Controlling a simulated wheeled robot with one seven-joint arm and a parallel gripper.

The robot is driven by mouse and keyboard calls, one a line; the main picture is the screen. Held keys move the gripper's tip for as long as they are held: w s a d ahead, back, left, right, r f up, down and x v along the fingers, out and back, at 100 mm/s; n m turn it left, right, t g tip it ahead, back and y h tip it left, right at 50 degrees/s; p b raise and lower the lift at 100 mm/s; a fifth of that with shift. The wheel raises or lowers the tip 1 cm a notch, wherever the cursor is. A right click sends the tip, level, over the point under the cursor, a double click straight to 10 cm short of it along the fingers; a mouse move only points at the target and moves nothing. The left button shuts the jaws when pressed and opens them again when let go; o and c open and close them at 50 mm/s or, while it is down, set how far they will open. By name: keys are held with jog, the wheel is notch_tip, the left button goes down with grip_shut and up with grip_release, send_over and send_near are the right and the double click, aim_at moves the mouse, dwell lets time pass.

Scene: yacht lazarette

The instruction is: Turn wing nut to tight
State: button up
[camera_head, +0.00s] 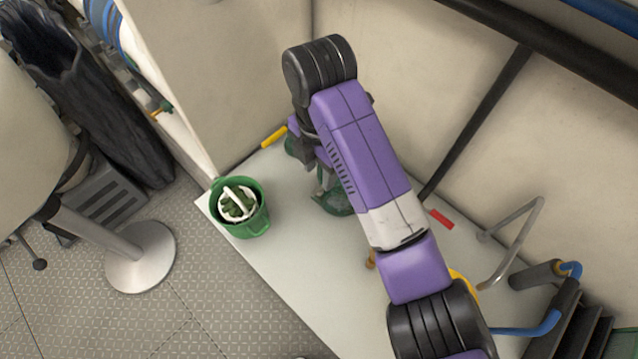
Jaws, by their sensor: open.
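My arm reaches up from the lower right in the head view, bends at a black joint and points down toward the white bench top (290,265). My gripper (310,160) is open at its end, low over the bench, largely hidden behind the purple forearm. A green object (338,202) with a thin upright part stands on the bench right by the gripper, partly covered by the arm. I cannot tell whether it carries the wing nut, or whether the gripper touches it. No wing nut can be made out.
A green bucket (255,223) holding a white and green item stands at the bench's left edge. A yellow object (274,136) lies behind, a red one (441,219) to the right. A bent metal tube (520,235) and blue-ended handle (540,325) are at right. The front bench is clear.

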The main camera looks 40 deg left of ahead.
aim_at(319, 188)
notch_tip(319, 188, down, 7)
jog(key=shift+r, duration=0.1)
jog(key=shift+c, duration=0.4)
grip_shut()
